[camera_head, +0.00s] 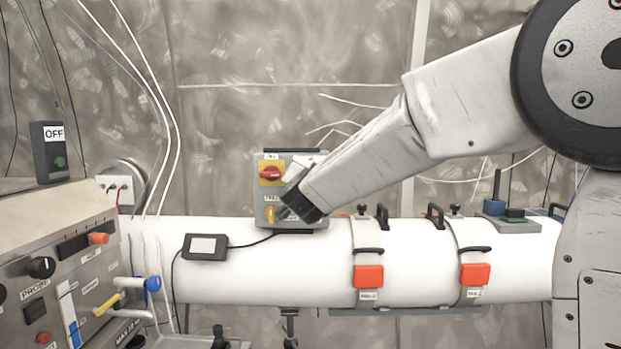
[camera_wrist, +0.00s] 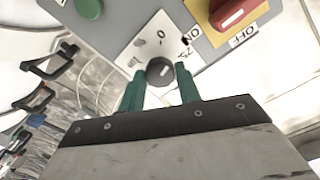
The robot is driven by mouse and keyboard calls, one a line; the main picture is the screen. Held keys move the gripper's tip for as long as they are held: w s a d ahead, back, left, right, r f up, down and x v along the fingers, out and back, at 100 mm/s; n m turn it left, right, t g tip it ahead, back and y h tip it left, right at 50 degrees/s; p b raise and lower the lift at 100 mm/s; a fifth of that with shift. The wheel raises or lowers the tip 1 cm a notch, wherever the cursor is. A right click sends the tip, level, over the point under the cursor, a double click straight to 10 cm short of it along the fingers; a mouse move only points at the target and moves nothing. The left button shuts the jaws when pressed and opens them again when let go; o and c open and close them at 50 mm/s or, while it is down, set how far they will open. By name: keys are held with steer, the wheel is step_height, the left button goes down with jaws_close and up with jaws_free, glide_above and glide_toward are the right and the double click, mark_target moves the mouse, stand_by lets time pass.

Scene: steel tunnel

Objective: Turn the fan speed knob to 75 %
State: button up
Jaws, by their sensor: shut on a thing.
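The fan speed knob (camera_wrist: 159,71) is a dark round knob with a pale mark, on a white dial plate (camera_wrist: 158,37) with printed numbers. My gripper (camera_wrist: 160,76) has its two green fingers on either side of the knob and is shut on it. I cannot read the knob's exact setting. In the head view my gripper (camera_head: 284,212) reaches the lower part of the grey control box (camera_head: 313,221) and hides the knob there. A red switch (camera_head: 271,174) on a yellow plate is above; it also shows in the wrist view (camera_wrist: 234,13).
A green button (camera_wrist: 88,8) is on the same box. The box stands by a white pipe (camera_head: 300,262) with orange-red latches (camera_head: 368,276). A small display box (camera_head: 205,247) is on the pipe. A control console (camera_head: 70,275) is at left, with an OFF-labelled box (camera_head: 48,152) above it.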

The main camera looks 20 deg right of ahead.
steer(key=shift+f+m, duration=0.2)
steer(key=shift+m, duration=16.9)
steer(key=o, duration=1)
steer(key=shift+r, duration=0.1)
steer(key=shift+c, duration=0.2)
steer(key=shift+s, duration=0.1)
